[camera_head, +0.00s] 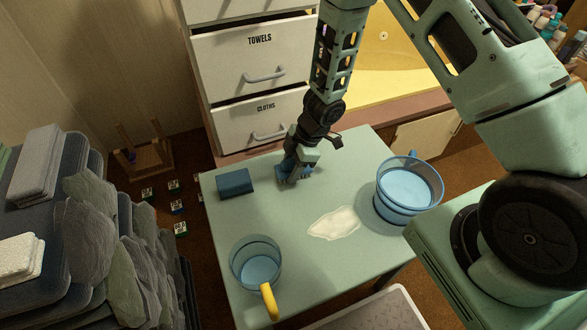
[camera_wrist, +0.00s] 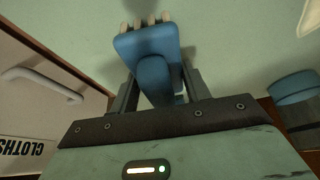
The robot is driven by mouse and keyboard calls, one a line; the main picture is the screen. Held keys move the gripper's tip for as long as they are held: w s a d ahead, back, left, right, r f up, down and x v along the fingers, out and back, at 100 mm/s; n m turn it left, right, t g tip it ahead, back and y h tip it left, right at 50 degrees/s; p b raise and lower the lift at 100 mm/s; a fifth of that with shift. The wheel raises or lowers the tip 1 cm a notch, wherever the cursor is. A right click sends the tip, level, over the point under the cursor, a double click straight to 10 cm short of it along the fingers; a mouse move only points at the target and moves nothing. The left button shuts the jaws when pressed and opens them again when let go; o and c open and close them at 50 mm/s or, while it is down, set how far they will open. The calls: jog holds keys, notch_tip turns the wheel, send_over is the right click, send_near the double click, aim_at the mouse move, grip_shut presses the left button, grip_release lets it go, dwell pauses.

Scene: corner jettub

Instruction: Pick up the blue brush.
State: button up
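The blue brush (camera_wrist: 152,45) fills the upper middle of the wrist view. Its row of pale bristles points toward the top edge. My gripper (camera_wrist: 160,78) has one finger on each side of the brush, and both appear to touch it. In the head view, my gripper (camera_head: 299,165) points down over the back part of the green table, with the blue brush (camera_head: 284,173) at its fingertips. A shadow lies on the tabletop beside the brush in the wrist view. I cannot tell whether the brush clears the table.
The green table (camera_head: 290,235) also holds a dark blue block (camera_head: 235,182), a white spill (camera_head: 333,223), a blue tub (camera_head: 408,190) and a clear mug with a yellow handle (camera_head: 256,262). Drawers (camera_head: 255,70) stand close behind.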

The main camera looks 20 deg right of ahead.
aim_at(291, 161)
jog(key=shift+r, duration=0.1)
notch_tip(291, 161, up, 10)
jog(key=p, duration=0.4)
